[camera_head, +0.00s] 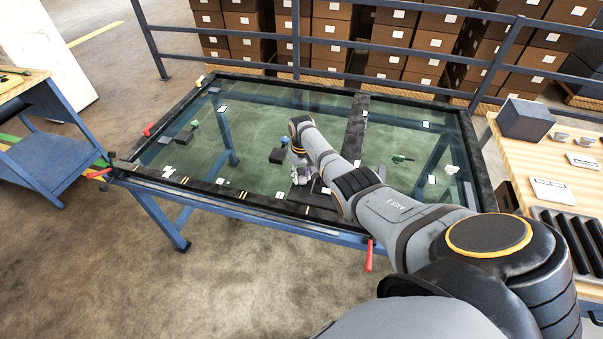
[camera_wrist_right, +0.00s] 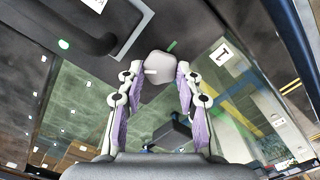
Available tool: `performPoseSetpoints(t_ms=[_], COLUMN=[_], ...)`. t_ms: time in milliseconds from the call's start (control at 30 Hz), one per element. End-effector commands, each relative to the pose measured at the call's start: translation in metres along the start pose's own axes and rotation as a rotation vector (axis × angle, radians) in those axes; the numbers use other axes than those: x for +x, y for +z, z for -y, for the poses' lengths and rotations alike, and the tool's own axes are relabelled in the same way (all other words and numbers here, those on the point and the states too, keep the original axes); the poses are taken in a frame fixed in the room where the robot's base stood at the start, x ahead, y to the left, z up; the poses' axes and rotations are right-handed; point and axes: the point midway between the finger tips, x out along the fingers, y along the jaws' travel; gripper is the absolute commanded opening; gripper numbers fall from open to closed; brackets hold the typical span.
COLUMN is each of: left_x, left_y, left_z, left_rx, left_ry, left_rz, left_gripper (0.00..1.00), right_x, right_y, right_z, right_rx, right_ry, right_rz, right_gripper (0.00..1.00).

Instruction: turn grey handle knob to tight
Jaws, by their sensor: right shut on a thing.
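The grey handle knob (camera_wrist_right: 158,65) shows in the right wrist view, a rounded light-grey block with a pale line on its face. The fingertips of my right gripper (camera_wrist_right: 157,78) are on both sides of it, shut on it. In the head view my right gripper (camera_head: 300,174) is low over the near part of the glass-topped frame. The knob is too small and covered to make out there. My left gripper is not in view.
The dark-edged glass frame (camera_head: 238,206) stands on blue legs. Several clamps, including a red one (camera_head: 148,129), sit at its edges. A wooden bench (camera_head: 494,150) with a blue-grey box (camera_head: 526,119) is at right. Boxes stand behind a railing. Open floor lies front left.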

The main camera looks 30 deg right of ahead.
Motion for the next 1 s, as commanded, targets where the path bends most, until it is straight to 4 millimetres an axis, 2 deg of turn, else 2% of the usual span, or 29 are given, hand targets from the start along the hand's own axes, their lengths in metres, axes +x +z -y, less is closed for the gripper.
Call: performPoseSetpoints(t_ms=[1000], left_x=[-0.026], left_y=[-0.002], left_z=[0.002], left_rx=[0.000], left_ry=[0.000], left_rz=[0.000], left_gripper=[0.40], right_x=[-0.001], right_y=[0.001], right_z=[-0.003], right_rx=[0.964], right_ry=[-0.001], right_rz=[-0.001], right_gripper=[0.03])
